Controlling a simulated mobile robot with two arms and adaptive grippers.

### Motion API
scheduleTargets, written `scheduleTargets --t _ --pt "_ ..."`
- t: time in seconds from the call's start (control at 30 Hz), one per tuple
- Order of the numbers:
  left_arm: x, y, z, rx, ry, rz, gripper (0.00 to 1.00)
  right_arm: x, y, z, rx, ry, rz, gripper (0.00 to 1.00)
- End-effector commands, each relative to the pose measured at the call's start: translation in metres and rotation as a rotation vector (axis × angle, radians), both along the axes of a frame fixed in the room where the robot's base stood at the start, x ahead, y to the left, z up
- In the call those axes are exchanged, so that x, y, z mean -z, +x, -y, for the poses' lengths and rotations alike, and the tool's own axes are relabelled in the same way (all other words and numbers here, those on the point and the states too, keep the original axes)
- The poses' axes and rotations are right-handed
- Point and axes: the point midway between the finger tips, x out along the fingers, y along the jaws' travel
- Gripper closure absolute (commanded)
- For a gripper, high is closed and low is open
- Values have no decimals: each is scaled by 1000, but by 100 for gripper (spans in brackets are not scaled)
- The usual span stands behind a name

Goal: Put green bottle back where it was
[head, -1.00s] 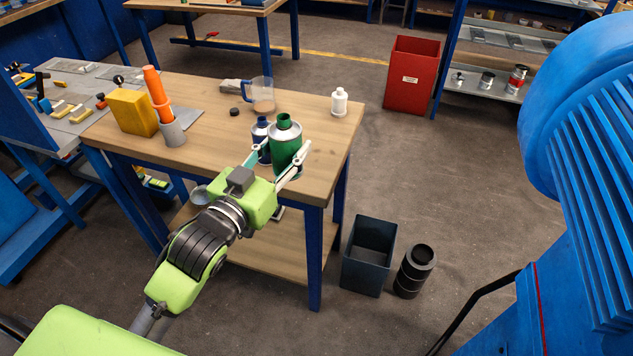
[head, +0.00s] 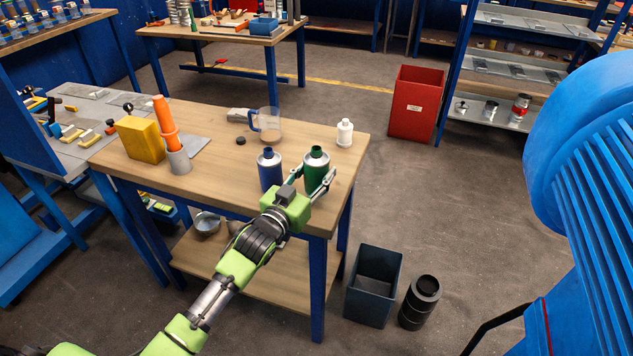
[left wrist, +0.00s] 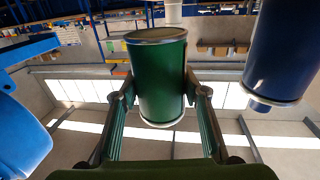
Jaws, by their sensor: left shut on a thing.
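The green bottle (head: 316,172), with a silver shoulder and dark green cap, stands upright at the front right part of the wooden table (head: 225,185). My left gripper (head: 322,184) is shut around it, with a finger on each side. In the left wrist view the green bottle (left wrist: 158,80) fills the space between the fingers of the left gripper (left wrist: 160,95). Whether its base touches the table cannot be told. The blue bottle (head: 270,172) stands just left of it, apart from it; the blue bottle (left wrist: 285,50) also shows in the left wrist view. My right gripper is not in view.
A large blue ribbed machine (head: 600,170) is at right.

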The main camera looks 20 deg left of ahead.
Motion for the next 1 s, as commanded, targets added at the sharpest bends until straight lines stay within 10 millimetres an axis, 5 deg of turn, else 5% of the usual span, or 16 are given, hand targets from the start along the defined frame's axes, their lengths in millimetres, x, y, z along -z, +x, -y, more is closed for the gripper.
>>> scheduleTargets --t 0.3,0.67,0.7,0.73,1.0 --pt "33 5 0 0 -1 2 88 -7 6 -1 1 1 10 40" --pt "38 4 0 0 0 2 88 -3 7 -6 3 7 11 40" --pt "39 4 0 0 0 -1 51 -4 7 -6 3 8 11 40" --pt "38 4 0 0 0 -1 43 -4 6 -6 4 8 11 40" --pt "38 4 0 0 0 -1 42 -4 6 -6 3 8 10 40"
